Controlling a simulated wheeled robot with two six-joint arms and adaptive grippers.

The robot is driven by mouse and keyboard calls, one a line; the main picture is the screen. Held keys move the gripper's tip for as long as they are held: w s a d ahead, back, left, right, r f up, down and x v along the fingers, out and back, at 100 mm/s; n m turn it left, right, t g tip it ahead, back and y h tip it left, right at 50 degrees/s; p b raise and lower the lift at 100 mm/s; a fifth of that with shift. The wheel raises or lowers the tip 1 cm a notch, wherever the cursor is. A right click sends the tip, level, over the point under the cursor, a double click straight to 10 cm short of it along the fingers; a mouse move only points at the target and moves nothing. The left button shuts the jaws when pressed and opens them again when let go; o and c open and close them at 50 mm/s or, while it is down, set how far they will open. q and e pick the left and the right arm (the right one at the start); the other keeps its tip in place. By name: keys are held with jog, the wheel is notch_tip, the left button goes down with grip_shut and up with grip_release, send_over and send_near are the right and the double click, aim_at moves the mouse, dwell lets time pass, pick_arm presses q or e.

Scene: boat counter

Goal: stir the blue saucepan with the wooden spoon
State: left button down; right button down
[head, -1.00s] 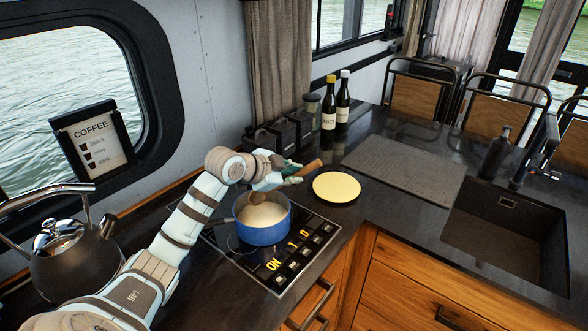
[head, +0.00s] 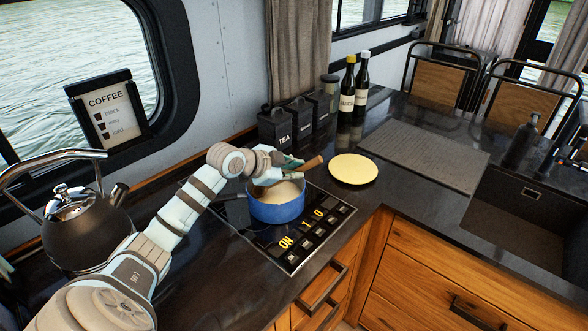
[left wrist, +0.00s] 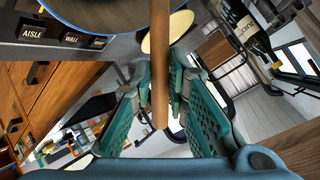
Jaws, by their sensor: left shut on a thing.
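The blue saucepan (head: 276,212) sits on the cooktop with pale, creamy contents inside. Its dark handle points left, partly behind my left arm. My left gripper (head: 284,164) is above the pan's far rim, shut on the wooden spoon (head: 309,163). The spoon is tilted: its handle end sticks out up to the right, and its lower end reaches down over the left part of the pan's opening. Whether it touches the contents I cannot tell. In the left wrist view the spoon's handle (left wrist: 160,75) runs between the green finger pads. My right gripper is not in view.
The black cooktop (head: 292,258) has lit digits. A kettle (head: 80,228) stands at left. Behind the pan are dark canisters (head: 275,127) and two bottles (head: 347,88). A yellow plate (head: 353,169) lies right of the pan, with a grey mat (head: 425,155) and sink beyond.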

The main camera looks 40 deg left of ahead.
pick_arm(q)
jog(key=shift+f+b, duration=0.55)
jog(key=shift+f, duration=0.7)
dwell(0.8)
jog(key=shift+r+p, duration=0.2)
jog(key=shift+p, duration=0.4)
dwell(0.6)
